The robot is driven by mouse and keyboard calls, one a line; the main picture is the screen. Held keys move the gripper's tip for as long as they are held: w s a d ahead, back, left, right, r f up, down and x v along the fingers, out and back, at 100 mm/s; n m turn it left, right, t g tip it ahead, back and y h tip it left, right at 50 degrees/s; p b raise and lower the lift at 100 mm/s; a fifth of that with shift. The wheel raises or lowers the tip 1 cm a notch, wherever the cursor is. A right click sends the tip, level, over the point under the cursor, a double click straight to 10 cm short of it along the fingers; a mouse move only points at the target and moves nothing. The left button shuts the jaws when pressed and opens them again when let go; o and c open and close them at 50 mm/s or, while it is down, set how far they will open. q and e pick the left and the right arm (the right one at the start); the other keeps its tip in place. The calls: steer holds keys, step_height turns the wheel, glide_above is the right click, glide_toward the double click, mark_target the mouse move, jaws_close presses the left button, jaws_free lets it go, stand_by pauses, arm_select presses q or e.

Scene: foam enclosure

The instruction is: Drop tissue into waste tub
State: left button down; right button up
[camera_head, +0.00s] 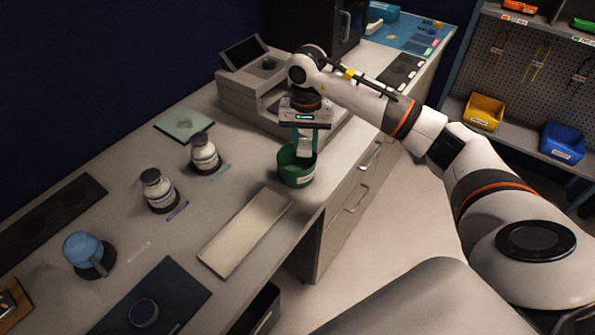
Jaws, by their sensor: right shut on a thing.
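The waste tub (297,177) is a small green round tub with a pale label, standing near the front edge of the counter. My right gripper (306,150) points down directly over the tub's opening. It is shut on a white tissue (306,142), which hangs between its fingers. The tissue's lower end is at or just inside the tub's rim; I cannot tell exactly how deep. My left gripper is not in view.
A grey bench device (245,95) stands behind the tub. Two white, dark-lidded jars (204,155) (159,191) stand to the left. A pale board (245,232) lies in front. Drawers (350,205) are below the counter edge. Yellow (485,111) and blue (563,143) bins sit on the right shelf.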

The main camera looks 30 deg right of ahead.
steer(key=shift+f+b, duration=0.3)
steer(key=shift+f, duration=0.75)
steer(key=o, duration=0.9)
steer(key=shift+o, duration=1)
steer(key=shift+w+a, duration=0.15)
